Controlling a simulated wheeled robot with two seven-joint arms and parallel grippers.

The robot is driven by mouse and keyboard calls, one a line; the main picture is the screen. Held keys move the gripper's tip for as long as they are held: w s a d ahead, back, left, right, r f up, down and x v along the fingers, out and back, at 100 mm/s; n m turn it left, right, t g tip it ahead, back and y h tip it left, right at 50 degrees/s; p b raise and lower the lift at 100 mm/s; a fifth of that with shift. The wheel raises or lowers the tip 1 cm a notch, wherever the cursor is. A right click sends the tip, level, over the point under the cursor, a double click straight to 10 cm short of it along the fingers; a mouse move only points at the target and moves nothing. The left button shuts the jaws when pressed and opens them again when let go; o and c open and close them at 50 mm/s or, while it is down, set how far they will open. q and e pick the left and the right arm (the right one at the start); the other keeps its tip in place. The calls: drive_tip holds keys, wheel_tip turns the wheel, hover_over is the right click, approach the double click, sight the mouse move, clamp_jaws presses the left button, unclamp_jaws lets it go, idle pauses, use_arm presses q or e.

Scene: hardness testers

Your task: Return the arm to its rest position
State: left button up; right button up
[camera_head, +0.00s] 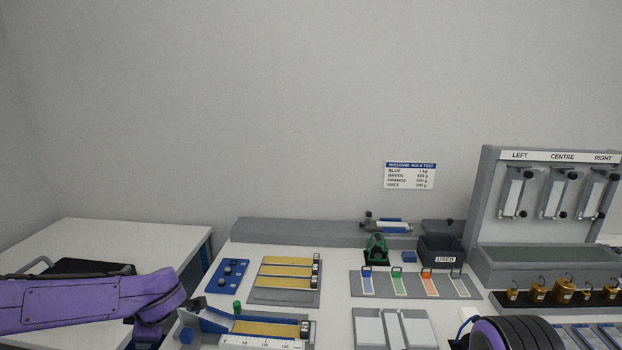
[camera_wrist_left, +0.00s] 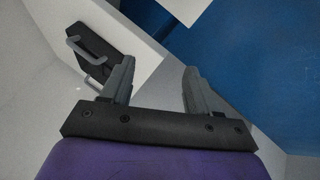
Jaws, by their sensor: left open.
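My left arm (camera_head: 90,303), purple, comes in from the left in the head view and reaches over the side table to the front left of the bench. Its gripper fingers cannot be made out there. In the left wrist view my left gripper (camera_wrist_left: 157,88) is open, with nothing between its two grey fingers. The white table edge and the blue floor show beyond them. Part of my right arm (camera_head: 518,334), dark and ribbed with purple, shows at the bottom right of the head view. My right gripper is out of view.
A black case with grey handles (camera_wrist_left: 92,55) lies on the white side table (camera_head: 120,238). The bench holds a blue tray (camera_head: 228,276), a rack of yellow strips (camera_head: 286,296), a ruler fixture (camera_head: 262,342), coloured tags on a grey plate (camera_head: 414,293), a USED box (camera_head: 441,252) and brass weights (camera_head: 537,290).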

use_arm(q)
drive_tip(key=s+d+f+m+t, duration=0.25)
drive_tip(key=s+f+m, duration=0.2)
drive_tip(key=f, duration=0.45)
drive_tip(key=s+d+f+m+t, duration=0.1)
drive_tip(key=s+d+f+m, duration=0.2)
drive_tip(key=s+f, duration=0.45)
drive_tip(key=s+f+m+g+h, duration=0.1)
drive_tip(key=s+f, duration=0.4)
drive_tip(key=s, duration=0.5)
drive_tip(key=s+f+m+g+h, duration=0.1)
drive_tip(key=s+f+m+g, duration=0.2)
drive_tip(key=s+f+m, duration=0.3)
drive_tip(key=s, duration=0.4)
drive_tip(key=shift+s+a+f, duration=0.2)
drive_tip(key=shift+s+a, duration=0.1)
drive_tip(key=shift+s, duration=0.1)
